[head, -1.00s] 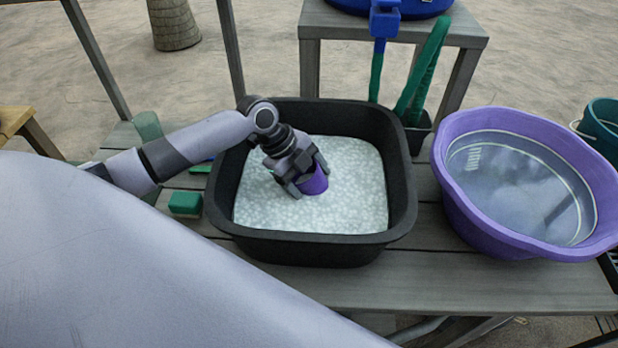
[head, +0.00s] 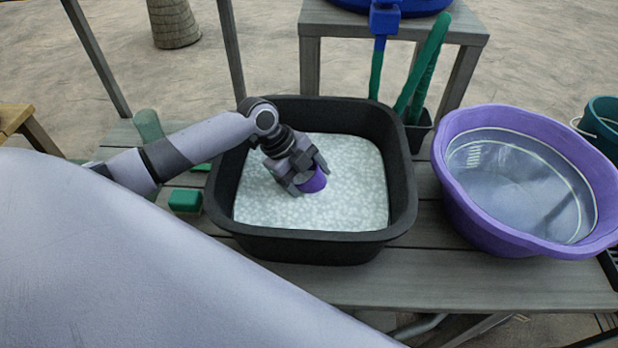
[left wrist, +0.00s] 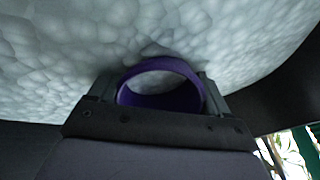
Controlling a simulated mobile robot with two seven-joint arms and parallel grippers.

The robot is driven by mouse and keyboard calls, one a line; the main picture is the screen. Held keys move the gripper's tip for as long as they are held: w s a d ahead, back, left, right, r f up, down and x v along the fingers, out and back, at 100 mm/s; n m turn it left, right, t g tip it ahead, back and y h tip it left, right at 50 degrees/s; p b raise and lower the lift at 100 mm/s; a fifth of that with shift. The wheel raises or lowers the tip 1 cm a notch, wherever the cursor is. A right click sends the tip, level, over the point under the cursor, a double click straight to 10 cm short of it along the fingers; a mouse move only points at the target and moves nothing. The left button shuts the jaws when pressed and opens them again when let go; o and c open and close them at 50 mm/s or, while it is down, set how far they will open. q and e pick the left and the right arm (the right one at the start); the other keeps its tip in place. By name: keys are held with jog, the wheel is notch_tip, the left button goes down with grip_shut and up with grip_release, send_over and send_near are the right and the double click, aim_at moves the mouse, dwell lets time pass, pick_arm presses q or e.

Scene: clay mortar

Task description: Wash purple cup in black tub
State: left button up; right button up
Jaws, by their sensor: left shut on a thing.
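The black tub (head: 310,248) stands on the grey slatted bench and holds pale, foamy suds (head: 345,195). The purple cup (head: 314,181) is inside the tub, tilted, with its lower end at the suds surface. My left gripper (head: 308,176) reaches in from the left and is shut on the cup. In the left wrist view the cup (left wrist: 160,68) sits between the two fingers (left wrist: 160,95), its round rim showing, with foam close behind it. How deep the cup sits in the suds is hard to tell. My right gripper is not in view.
A purple basin (head: 465,205) of clear water stands right of the tub. Green-handled tools (head: 425,70) stand behind in a black holder (head: 418,130). A teal bucket (head: 600,128) is far right.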

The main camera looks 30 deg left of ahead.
pick_arm(q)
jog(key=shift+s+a, duration=0.3)
jog(key=shift+a, duration=0.25)
jog(key=shift+w+d, duration=0.3)
jog(key=shift+d, duration=0.3)
jog(key=shift+w+d, duration=0.25)
jog(key=shift+d, duration=0.3)
jog(key=shift+s+a+p, duration=0.25)
jog(key=shift+s+a, duration=0.05)
jog(key=shift+a, duration=0.3)
jog(key=shift+s+a+p, duration=0.25)
jog(key=shift+a, duration=0.3)
jog(key=shift+w+d, duration=0.3)
jog(key=shift+d, duration=0.3)
jog(key=shift+w+d, duration=0.25)
jog(key=shift+d, duration=0.3)
jog(key=shift+s+a, duration=0.3)
jog(key=shift+a, duration=0.3)
jog(key=shift+s+a, duration=0.25)
jog(key=shift+a, duration=0.3)
jog(key=shift+w+d, duration=0.3)
jog(key=shift+d, duration=0.3)
